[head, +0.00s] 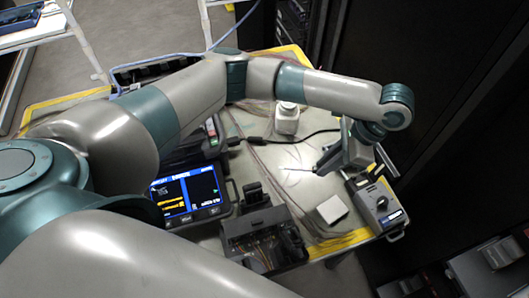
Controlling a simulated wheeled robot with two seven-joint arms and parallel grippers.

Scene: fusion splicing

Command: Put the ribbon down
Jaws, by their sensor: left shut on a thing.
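My left arm reaches across the table, and its gripper (326,165) points down and left over the right part of the tabletop. It is shut on the ribbon (298,169), a thin strip whose pale end sticks out to the left of the fingertips. I cannot tell whether the ribbon touches the tabletop. The rest of the ribbon is hard to pick out among thin strands lying on the table. My right gripper is out of view.
A splicer with a lit screen (187,194) stands at the left, partly behind my arm. A dark open box (262,238), a small white block (332,209), a grey-black device (378,205) and a white bottle-like item (286,118) surround the gripper. The yellow-edged table (295,190) has some bare surface.

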